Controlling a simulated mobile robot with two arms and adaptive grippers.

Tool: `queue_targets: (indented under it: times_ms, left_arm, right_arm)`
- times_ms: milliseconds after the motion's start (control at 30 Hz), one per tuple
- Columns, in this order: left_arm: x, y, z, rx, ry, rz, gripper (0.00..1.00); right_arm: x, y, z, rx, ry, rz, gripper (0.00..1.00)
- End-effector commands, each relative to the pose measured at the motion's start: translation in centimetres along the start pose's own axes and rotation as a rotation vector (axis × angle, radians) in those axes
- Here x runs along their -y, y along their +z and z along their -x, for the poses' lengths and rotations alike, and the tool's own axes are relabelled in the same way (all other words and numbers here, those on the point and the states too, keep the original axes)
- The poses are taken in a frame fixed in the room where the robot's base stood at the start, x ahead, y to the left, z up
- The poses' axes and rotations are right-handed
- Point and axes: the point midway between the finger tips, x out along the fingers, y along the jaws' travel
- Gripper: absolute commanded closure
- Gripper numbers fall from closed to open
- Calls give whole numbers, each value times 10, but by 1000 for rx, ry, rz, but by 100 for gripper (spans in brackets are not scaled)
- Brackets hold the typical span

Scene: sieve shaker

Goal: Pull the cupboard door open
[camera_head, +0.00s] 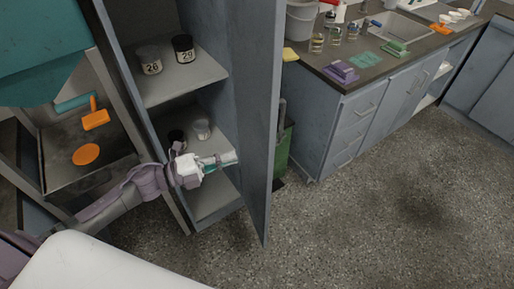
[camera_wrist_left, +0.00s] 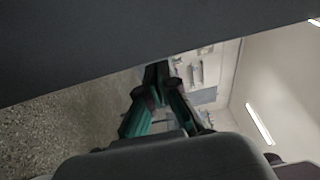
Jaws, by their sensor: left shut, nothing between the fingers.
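The cupboard door (camera_head: 258,120) stands open, swung outward to the right of the tall blue-grey cupboard (camera_head: 180,90) in the head view. My left gripper (camera_head: 232,158) is in front of the open cupboard, its fingers pointing right toward the inner face of the door. Whether the fingertips touch the door cannot be told. In the left wrist view the gripper (camera_wrist_left: 155,75) is shut and empty, with a dark flat surface, perhaps the door, across the top. The door's handle is hidden. My right gripper is not in view.
A green bin (camera_head: 284,150) is behind the door. A counter (camera_head: 345,80) with drawers and sink runs right. The floor (camera_head: 380,220) at front right is clear.

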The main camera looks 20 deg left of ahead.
Motion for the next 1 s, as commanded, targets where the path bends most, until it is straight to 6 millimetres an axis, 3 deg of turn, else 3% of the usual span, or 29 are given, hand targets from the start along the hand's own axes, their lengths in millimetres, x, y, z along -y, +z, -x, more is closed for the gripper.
queue_targets:
  times_ms: [200, 400, 900, 1000]
  left_arm:
    - [4, 1, -48, 1, -3, 0, 100]
    - [1, 1, -74, 3, 0, 2, 100]
    - [-1, 1, -83, 3, 1, 3, 100]
    - [1, -3, -95, 16, -1, 4, 100]
  right_arm:
    - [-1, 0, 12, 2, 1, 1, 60]
    - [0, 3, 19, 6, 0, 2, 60]
    - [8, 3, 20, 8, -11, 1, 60]
    - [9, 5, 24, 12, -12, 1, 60]
